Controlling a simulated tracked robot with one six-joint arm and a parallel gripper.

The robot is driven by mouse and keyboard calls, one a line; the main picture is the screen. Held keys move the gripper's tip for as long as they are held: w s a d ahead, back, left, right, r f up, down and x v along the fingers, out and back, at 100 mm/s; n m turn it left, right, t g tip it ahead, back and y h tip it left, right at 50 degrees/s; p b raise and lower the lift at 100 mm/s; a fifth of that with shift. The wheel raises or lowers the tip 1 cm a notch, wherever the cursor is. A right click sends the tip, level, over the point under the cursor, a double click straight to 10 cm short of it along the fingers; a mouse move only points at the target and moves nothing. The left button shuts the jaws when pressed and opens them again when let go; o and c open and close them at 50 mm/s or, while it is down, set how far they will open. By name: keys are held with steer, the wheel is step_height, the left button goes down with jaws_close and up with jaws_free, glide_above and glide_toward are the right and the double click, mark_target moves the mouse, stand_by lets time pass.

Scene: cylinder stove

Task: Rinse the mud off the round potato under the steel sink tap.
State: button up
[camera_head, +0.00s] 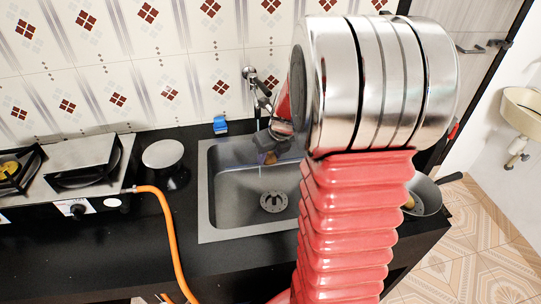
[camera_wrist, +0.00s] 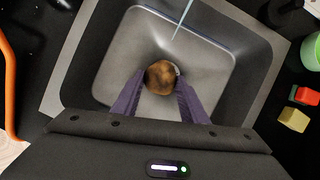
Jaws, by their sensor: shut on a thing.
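The round potato (camera_wrist: 160,77) is brown with darker patches. My gripper (camera_wrist: 160,84) is shut on it, with one purple finger on each side. In the head view the potato (camera_head: 270,158) and my gripper (camera_head: 283,148) are over the steel sink (camera_head: 207,190), partly hidden by my arm. The tap (camera_head: 264,88) is on the tiled wall behind. A thin water stream (camera_wrist: 183,20) runs down into the basin. In the wrist view it ends just beyond the potato, and I see no clear contact between them.
The stove (camera_head: 85,165) and an orange hose (camera_head: 165,220) are left of the sink. A blue object (camera_head: 220,125) stands at the sink's back edge. A pan (camera_head: 428,195) is to the right. The wrist view shows a green bowl (camera_wrist: 313,52), a red block (camera_wrist: 305,96) and a yellow block (camera_wrist: 293,119) right of the sink.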

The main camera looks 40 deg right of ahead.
steer(key=shift+s+d, duration=0.1)
stand_by(0.5)
steer(key=w+d+f, duration=0.1)
steer(key=w+d, duration=0.2)
steer(key=w, duration=0.3)
steer(key=w+d+f, duration=0.1)
steer(key=w+d, duration=0.2)
steer(key=w, duration=0.3)
steer(key=shift+w+f, duration=0.3)
steer(key=shift+f, duration=0.1)
stand_by(0.6)
steer(key=shift+s+d, duration=0.3)
steer(key=shift+d, duration=0.3)
stand_by(0.4)
steer(key=shift+w+a, duration=0.3)
steer(key=shift+a, duration=0.2)
stand_by(0.6)
steer(key=shift+s+a, duration=0.1)
steer(key=shift+s, duration=0.05)
stand_by(0.4)
steer(key=s+a, duration=0.3)
steer(key=s, duration=0.4)
steer(key=shift+a, duration=0.2)
stand_by(0.6)
stand_by(1.1)
